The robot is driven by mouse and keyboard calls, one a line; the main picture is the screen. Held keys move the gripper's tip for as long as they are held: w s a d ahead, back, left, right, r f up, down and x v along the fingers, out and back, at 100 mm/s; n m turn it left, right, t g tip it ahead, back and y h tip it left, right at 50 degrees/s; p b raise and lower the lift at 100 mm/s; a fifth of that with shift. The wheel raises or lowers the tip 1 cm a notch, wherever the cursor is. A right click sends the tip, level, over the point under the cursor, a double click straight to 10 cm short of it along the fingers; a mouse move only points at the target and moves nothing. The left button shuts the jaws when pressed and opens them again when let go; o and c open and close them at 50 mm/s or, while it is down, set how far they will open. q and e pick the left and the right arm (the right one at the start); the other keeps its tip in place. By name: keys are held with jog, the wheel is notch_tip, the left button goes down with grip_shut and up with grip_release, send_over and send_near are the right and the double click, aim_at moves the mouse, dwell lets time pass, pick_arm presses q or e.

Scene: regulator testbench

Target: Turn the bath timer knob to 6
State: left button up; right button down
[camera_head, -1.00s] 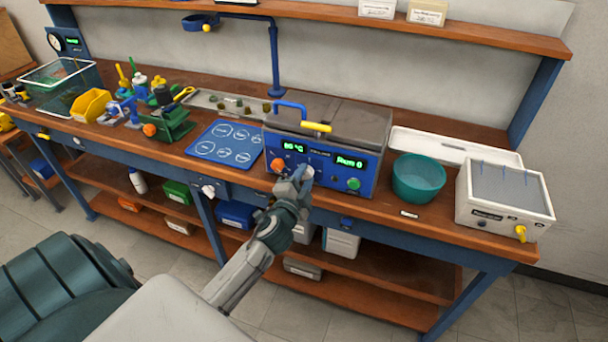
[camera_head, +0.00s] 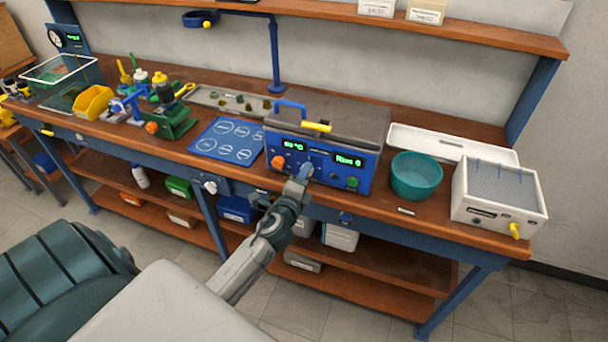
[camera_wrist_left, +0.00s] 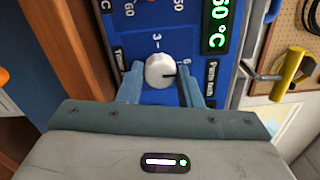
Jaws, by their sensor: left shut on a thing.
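The bath (camera_head: 352,118) is a grey-lidded tank with a blue front panel, an orange knob (camera_head: 278,163), a green button (camera_head: 352,182) and two lit displays. My left gripper (camera_head: 303,176) is at the panel, on the timer knob. In the left wrist view the white timer knob (camera_wrist_left: 158,71) sits between the two blue-grey fingers, and my left gripper (camera_wrist_left: 159,85) is shut on it. The knob's dark pointer line points right, towards the right finger. A "3" shows above the knob; the mark by the right finger is partly hidden. My right gripper is not in view.
A teal bowl (camera_head: 415,177) and a white box with a yellow tap (camera_head: 498,192) stand right of the bath. A blue mat (camera_head: 228,141) lies left of it. The yellow-gripped lid handle (camera_head: 316,127) juts out above the panel.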

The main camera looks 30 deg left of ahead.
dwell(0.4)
pick_arm(q)
jog(key=o, duration=1)
jog(key=b+v, duration=0.3)
jog(key=v, duration=0.8)
